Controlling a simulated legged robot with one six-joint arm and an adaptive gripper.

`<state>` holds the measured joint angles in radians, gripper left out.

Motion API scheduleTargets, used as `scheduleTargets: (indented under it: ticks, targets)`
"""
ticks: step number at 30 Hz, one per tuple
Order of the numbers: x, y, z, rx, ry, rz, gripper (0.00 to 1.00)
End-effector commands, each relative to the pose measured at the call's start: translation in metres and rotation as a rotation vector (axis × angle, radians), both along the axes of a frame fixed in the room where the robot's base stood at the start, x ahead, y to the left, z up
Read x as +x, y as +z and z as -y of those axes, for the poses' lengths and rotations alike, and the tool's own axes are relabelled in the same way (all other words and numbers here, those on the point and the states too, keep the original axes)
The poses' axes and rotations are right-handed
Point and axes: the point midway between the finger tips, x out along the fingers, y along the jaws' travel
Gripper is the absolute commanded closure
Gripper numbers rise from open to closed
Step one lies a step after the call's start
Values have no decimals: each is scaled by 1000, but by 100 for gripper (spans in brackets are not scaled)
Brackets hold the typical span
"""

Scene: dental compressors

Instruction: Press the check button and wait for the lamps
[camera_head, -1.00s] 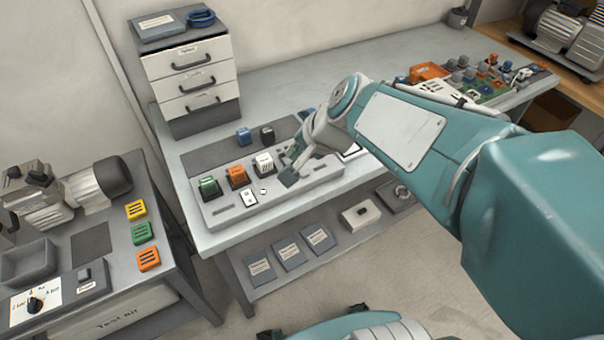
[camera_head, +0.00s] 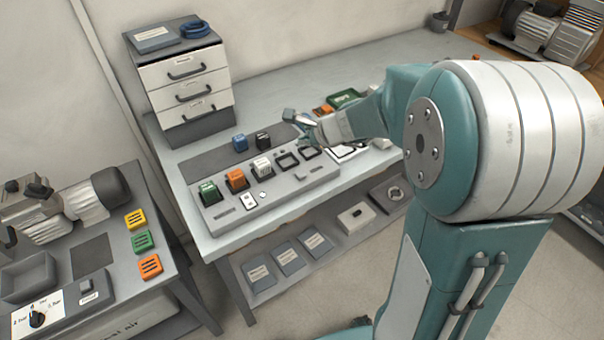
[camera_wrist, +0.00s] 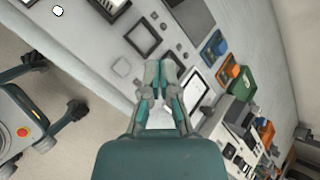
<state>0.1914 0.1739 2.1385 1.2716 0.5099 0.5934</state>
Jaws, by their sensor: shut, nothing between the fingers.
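The grey test panel (camera_head: 290,189) lies on the bench, with a green block (camera_head: 209,192), an orange block (camera_head: 237,179) and a white block (camera_head: 261,167) in its left sockets. Two dark-framed sockets to their right look empty. I cannot read which is the check button, and I see no lit lamp. My gripper (camera_head: 294,122) is shut and empty above the panel's back right; its fingertips (camera_wrist: 163,72) meet in the wrist view.
A blue block (camera_head: 240,142) and a black block (camera_head: 262,139) stand behind the panel. A drawer unit (camera_head: 187,88) stands at the back left. A side bench (camera_head: 85,270) carries a compressor and coloured blocks. A lower shelf (camera_head: 330,250) holds labelled plates.

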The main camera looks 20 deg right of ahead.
Motion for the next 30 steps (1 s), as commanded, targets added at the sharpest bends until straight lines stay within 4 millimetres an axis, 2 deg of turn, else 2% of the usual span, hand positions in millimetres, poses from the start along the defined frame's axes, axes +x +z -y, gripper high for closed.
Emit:
scheduleTargets:
  ticks: [5, 22, 30]
  targets:
    - [0, -5, -2, -2, 3, -2, 100]
    - [-1, -72, -2, -1, 4, -4, 100]
    - [-1, -88, -3, -4, 4, 0, 100]
